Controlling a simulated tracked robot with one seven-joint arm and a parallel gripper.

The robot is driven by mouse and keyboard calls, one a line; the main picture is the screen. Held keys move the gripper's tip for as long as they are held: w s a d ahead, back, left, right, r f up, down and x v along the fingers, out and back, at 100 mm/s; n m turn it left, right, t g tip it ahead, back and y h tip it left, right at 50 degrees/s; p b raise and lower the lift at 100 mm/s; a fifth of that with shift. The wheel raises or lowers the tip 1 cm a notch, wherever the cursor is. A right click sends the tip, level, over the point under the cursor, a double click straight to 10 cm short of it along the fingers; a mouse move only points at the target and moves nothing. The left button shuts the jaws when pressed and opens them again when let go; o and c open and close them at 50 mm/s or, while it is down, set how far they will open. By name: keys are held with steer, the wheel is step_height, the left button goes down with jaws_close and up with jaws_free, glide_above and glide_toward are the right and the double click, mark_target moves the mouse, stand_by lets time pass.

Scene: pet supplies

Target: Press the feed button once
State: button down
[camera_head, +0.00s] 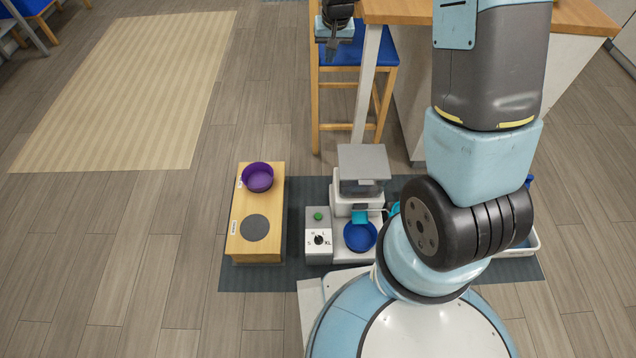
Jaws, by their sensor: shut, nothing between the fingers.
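The feeder (362,185) stands on a dark mat, with a grey-lidded hopper on top and a blue bowl (360,236) at its front. A grey control box (318,244) is at its left. A round green button (318,216), which looks like the feed button, is on its upper part. A dial (318,239) with size letters, XL among them, is below the button. My gripper (334,48) is at the top of the view, in front of the blue chair seat, far beyond the button and apart from it. It is shut and holds nothing.
A wooden stand (262,190) left of the control box carries a purple bowl (257,177) and has a dark round spot. A white tray (530,246) is partly hidden behind my arm. A blue-seated chair (385,53) and wooden-topped counter (400,10) are behind.

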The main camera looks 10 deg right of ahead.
steer(key=s+a+x, duration=0.1)
steer(key=a+x, duration=0.1)
steer(key=x, duration=1.2)
steer(key=g, duration=0.3)
glide_above(318, 216)
step_height(318, 216, down, 43)
steer(key=shift+m+h, duration=0.3)
steer(key=shift+m, duration=0.1)
steer(key=shift+w, duration=0.1)
step_height(318, 216, down, 14)
steer(key=shift+r, duration=0.15)
